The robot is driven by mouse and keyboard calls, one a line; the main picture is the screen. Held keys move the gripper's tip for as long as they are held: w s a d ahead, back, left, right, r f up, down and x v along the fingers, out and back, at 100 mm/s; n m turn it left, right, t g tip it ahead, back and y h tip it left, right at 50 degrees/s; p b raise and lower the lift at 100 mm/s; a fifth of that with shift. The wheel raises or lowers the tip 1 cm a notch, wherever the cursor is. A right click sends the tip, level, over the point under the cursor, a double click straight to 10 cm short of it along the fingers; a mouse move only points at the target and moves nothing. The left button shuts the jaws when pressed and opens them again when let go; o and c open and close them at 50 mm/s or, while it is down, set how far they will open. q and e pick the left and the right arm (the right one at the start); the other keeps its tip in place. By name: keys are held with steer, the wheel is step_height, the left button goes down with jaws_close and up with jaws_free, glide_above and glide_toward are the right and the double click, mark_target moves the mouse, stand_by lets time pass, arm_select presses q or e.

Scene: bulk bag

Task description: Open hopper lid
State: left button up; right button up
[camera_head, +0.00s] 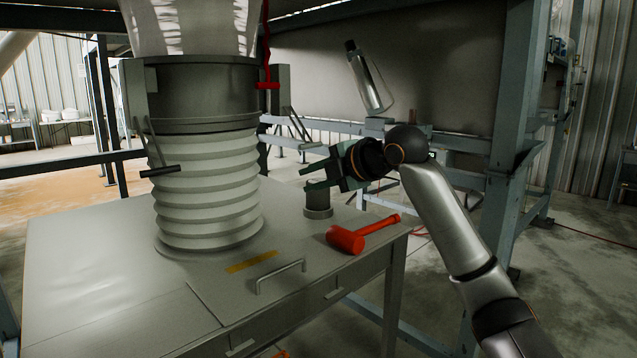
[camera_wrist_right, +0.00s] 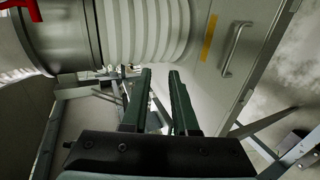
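The hopper lid (camera_head: 240,295) is a flat grey panel lying flush in the top of the grey hopper table, with a bar handle (camera_head: 281,276) near its right side. In the right wrist view the handle (camera_wrist_right: 235,48) and a yellow strip show at upper right. My right gripper (camera_head: 312,177) is in the air above the table's back right part, behind and above the handle and apart from it. Its two dark green fingers (camera_wrist_right: 160,72) are spread with nothing between them. My left gripper is not in view.
A ribbed white bellows (camera_head: 208,190) under a grey collar stands on the table left of my right gripper. A red mallet (camera_head: 355,237) lies on the right edge near a short grey cylinder (camera_head: 318,200). A blue-grey steel frame (camera_head: 510,130) stands at right. The table's left part is clear.

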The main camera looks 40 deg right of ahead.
steer(key=shift+v, duration=1)
steer(key=s+a+f+m+g, duration=0.2)
steer(key=a+f, duration=0.3)
steer(key=f, duration=0.6)
steer(key=s+a+f+m+g, duration=0.15)
steer(key=a+f, duration=0.25)
steer(key=f, duration=0.6)
steer(key=s+a+f+m+g, duration=0.2)
steer(key=a+f, duration=0.3)
steer(key=f, duration=0.6)
steer(key=s+a+f+m+g, duration=0.15)
steer(key=s+f+m, duration=0.3)
steer(key=s, duration=0.45)
steer(key=s+a+f+m+g+h, duration=0.1)
steer(key=s+a+f+m, duration=0.15)
steer(key=s+f, duration=0.45)
steer(key=s+a+f+m+g, duration=0.2)
steer(key=s+f+m, duration=0.25)
steer(key=s, duration=0.55)
steer(key=w+a+f+t+y, duration=0.1)
steer(key=w+a+f+t, duration=0.1)
steer(key=f, duration=0.3)
steer(key=w+a+f+t+y, duration=0.1)
steer(key=w+a+f+t, duration=0.1)
steer(key=f, duration=0.3)
steer(key=shift+w+t, duration=0.4)
steer(key=shift+t, duration=0.5)
